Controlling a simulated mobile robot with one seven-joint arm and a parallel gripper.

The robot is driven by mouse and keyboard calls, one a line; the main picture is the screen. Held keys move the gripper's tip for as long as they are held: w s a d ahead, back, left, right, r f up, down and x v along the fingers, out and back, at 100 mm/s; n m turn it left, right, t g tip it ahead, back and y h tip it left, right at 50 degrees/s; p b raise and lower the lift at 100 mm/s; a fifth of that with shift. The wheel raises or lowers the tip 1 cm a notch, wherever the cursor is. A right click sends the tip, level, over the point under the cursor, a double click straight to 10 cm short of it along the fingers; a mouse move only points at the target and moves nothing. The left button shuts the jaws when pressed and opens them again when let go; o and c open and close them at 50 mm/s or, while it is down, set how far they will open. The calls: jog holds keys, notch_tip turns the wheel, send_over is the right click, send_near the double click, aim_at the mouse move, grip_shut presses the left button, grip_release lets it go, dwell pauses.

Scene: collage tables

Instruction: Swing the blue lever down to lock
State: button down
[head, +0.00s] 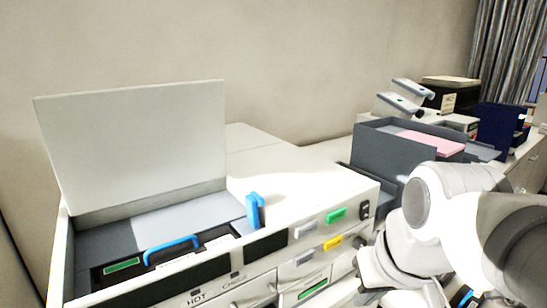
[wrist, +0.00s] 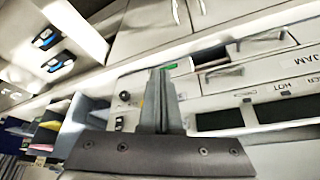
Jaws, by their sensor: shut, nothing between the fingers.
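A blue lever (head: 255,211) stands upright at the right end of the open bay of the white machine (head: 305,187) in the head view. A blue curved handle (head: 172,248) lies inside the same bay, to its left. I cannot tell for certain which of the two is the lever of the task. My gripper (wrist: 158,72) is shut and empty in the wrist view, pointing at the machine's front with its labels and panels. In the head view my arm is at the lower right, apart from the blue lever; the fingertips are not clear there. No lever shows in the wrist view.
The machine's pale lid (head: 135,145) stands open behind the bay. Green and yellow tabs (head: 333,241) sit on its front. A dark grey bin (head: 385,150) with pink paper stands to the right. The space above the machine's right top is clear.

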jog(key=w+a+r+n+g+y+p, duration=0.2)
jog(key=w+a+r+p, duration=0.15)
jog(key=w+r, duration=0.65)
jog(key=w+r+n+g+y, duration=0.1)
jog(key=w+r+n+y, duration=0.1)
jog(key=w, duration=0.4)
jog(key=w+r+n+g+y, duration=0.1)
jog(key=w+r+n+y, duration=0.1)
jog(key=w, duration=0.5)
jog(key=shift+w+a+r+n+y+p, duration=0.2)
jog(key=shift+n+y+p, duration=0.1)
jog(key=shift+n, duration=0.4)
send_near(273, 203)
jog(key=w+a+f, duration=0.2)
jog(key=f, duration=0.1)
jog(key=shift+w+a+f, duration=0.15)
jog(key=shift+w+f, duration=0.05)
jog(key=shift+w, duration=0.2)
jog(key=shift+s+a+f+p, duration=0.2)
jog(key=shift+s+a, duration=0.35)
jog(key=shift+a, duration=0.35)
jog(key=shift+s+a+f+p, duration=0.2)
jog(key=shift+s+a, duration=0.3)
jog(key=shift+a, duration=0.4)
